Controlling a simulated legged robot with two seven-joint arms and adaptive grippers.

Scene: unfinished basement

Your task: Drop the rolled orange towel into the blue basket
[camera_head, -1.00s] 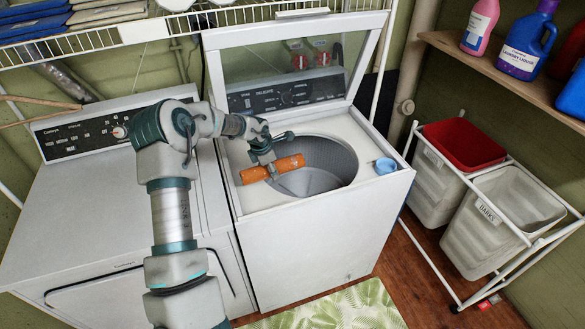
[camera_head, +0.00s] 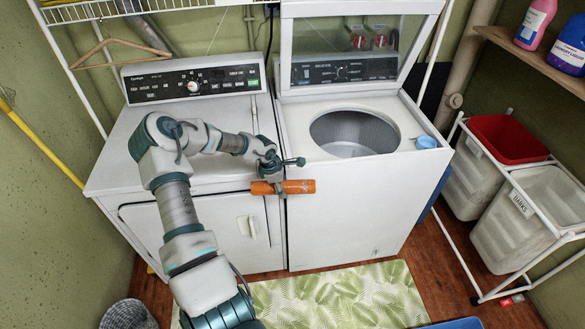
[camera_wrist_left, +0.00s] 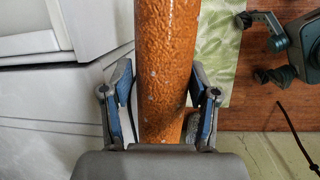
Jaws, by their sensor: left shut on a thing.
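The rolled orange towel (camera_head: 300,187) is held level in front of the washer and dryer, clear of the open drum. My left gripper (camera_head: 270,179) is shut on the towel near its left part. In the left wrist view the orange roll (camera_wrist_left: 165,65) runs between the two fingers, with one finger on each side. A blue edge (camera_head: 455,324) shows at the bottom of the head view, mostly cut off; I cannot tell whether it is the blue basket.
The open washer (camera_head: 350,200) stands beside the closed dryer (camera_head: 150,190). A blue cup (camera_head: 426,142) sits on the washer. A laundry rack (camera_head: 535,235) with a red-lined bin stands at right. A leaf-pattern mat (camera_head: 345,292) lies on the wooden floor, and its visible part is bare.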

